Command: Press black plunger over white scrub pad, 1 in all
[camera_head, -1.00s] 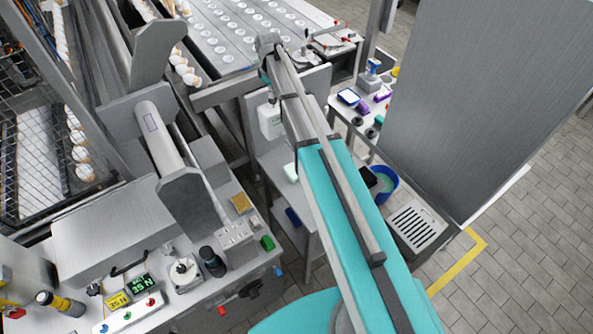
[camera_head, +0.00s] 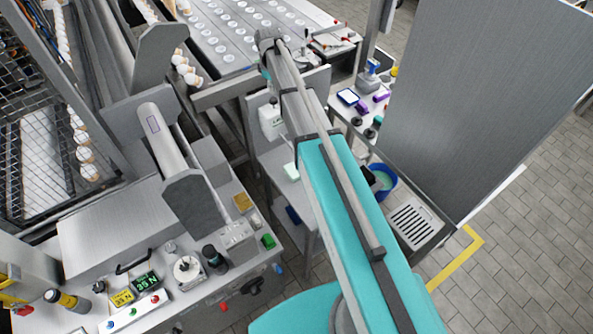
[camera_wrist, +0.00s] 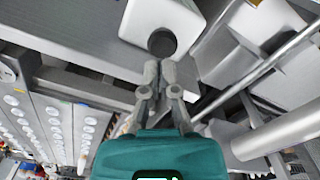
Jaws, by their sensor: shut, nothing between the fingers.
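A white box-shaped dispenser (camera_wrist: 160,15) fills the top middle of the wrist view, with a dark round plunger (camera_wrist: 162,42) on its near face. My gripper (camera_wrist: 160,64) is shut and empty, its fingertips right by the plunger's lower edge in the picture; I cannot tell whether they touch it. In the head view a white dispenser (camera_head: 271,122) hangs beside my arm, and a pale pad (camera_head: 291,172) lies below it on a grey shelf.
Steel rails and tubes (camera_wrist: 285,130) run on the right of the wrist view. In the head view, a steel bench (camera_head: 235,285) with instruments stands at lower left, a blue bucket (camera_head: 383,183) right of my arm, and a tall steel panel (camera_head: 480,100) farther right.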

